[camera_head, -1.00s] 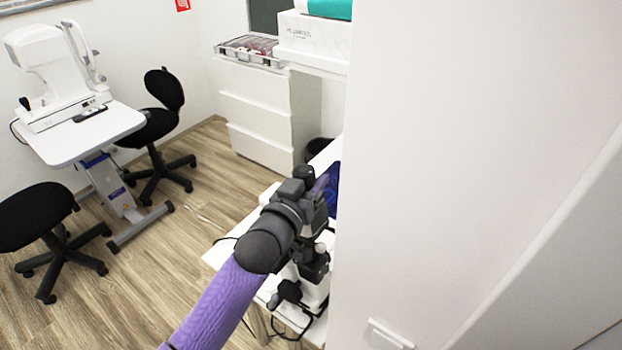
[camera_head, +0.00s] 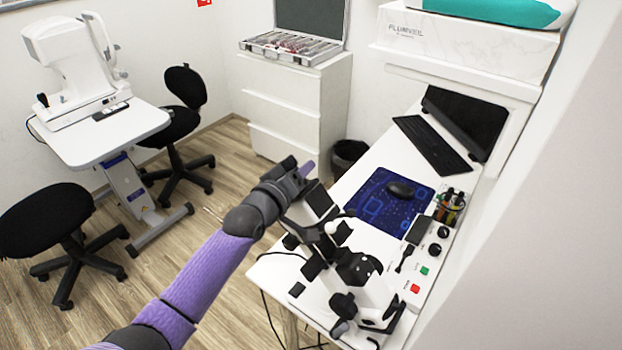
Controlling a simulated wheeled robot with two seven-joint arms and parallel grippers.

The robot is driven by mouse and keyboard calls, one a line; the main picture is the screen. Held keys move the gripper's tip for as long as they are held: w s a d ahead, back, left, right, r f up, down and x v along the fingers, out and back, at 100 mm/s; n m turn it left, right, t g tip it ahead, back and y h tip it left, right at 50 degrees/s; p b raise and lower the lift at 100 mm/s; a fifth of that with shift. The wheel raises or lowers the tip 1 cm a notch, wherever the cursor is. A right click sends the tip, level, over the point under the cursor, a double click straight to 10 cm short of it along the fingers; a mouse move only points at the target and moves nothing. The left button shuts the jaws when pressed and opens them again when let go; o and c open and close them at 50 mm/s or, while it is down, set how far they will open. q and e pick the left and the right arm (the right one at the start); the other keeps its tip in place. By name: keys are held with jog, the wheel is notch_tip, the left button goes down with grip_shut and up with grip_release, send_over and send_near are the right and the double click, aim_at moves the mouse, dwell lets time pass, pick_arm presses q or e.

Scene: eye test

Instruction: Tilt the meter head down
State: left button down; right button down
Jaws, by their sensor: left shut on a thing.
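The meter (camera_head: 345,262), a white and black instrument, stands on the near end of the white desk. Its upper part, the meter head (camera_head: 321,201), is a dark block that leans up to the left. My left gripper (camera_head: 304,189) comes in from the left on a purple arm. It is at the upper end of the meter head and shut on it. The fingertips are small and partly hidden, so the exact contact is hard to see. My right gripper is not in view.
The white desk (camera_head: 375,160) also holds a mouse on a blue mat (camera_head: 368,203), a keyboard (camera_head: 432,144), a monitor (camera_head: 467,122) and a control panel (camera_head: 424,262). A white wall closes off the right. Stools (camera_head: 48,220) and open floor lie left.

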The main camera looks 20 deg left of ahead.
pick_arm(q)
jog(key=shift+a+f, duration=0.15)
jog(key=shift+f, duration=0.05)
dwell(0.3)
jog(key=c, duration=0.7)
grip_release()
jog(key=o, duration=0.4)
jog(key=shift+w+a+f, duration=0.1)
jog(key=shift+w+a, duration=0.05)
jog(key=shift+a, duration=0.15)
jog(key=shift+d, duration=0.1)
jog(key=shift+s, duration=0.35)
jog(key=p+v, duration=0.2)
jog(key=v, duration=0.7)
jog(key=shift+s, duration=0.15)
